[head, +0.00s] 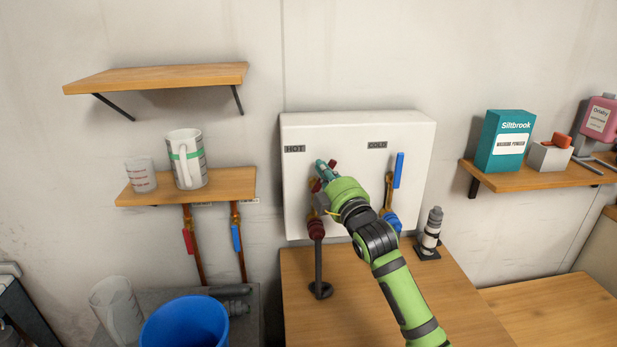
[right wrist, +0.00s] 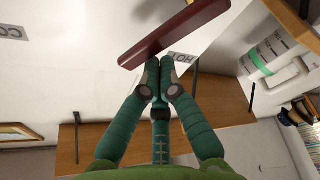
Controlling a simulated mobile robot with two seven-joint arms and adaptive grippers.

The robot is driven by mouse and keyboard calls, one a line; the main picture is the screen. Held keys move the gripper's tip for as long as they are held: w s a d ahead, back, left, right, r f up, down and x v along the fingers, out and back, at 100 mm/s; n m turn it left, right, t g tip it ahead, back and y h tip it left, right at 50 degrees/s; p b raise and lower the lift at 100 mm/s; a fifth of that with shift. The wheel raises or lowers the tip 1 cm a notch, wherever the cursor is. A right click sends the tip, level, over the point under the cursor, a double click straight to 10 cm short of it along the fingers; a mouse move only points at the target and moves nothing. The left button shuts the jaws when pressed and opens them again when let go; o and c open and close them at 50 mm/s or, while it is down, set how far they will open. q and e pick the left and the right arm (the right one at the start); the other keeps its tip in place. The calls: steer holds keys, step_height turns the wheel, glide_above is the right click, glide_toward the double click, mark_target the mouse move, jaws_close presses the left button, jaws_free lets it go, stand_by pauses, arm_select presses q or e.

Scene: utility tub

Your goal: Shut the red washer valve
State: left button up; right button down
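The red washer valve's lever (head: 333,163) is on the white wall box under the HOT label, partly hidden behind my right gripper (head: 322,168). In the right wrist view the red lever (right wrist: 175,32) is a flat bar lying aslant just beyond the fingertips. My right gripper's teal fingers (right wrist: 159,72) are drawn together with nothing visible between the tips. The tips are at or very near the lever; I cannot tell whether they touch it. My left gripper is in neither view.
A blue lever (head: 399,170) stands upright under the COLD label. A second red lever (head: 188,241) and blue lever (head: 236,238) are on pipes below the left shelf (head: 235,186). A mug (head: 187,160) stands on that shelf.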

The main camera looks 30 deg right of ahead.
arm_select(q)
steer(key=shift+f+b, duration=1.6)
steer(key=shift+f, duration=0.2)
arm_select(e)
steer(key=shift+s+d+f+m+h, duration=0.3)
steer(key=shift+d+f+m+h, duration=0.6)
steer(key=shift+m, duration=1.55)
steer(key=shift+s+d+f+m+h, duration=0.35)
steer(key=shift+m+h, duration=0.8)
steer(key=shift+m, duration=1.35)
steer(key=shift+s+d+f+m+h, duration=0.2)
steer(key=shift+d+f+m+h, duration=0.75)
steer(key=shift+m, duration=1.5)
steer(key=shift+a+r, duration=0.1)
steer(key=shift+r, duration=0.05)
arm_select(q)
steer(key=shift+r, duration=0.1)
arm_select(e)
steer(key=shift+r, duration=0.1)
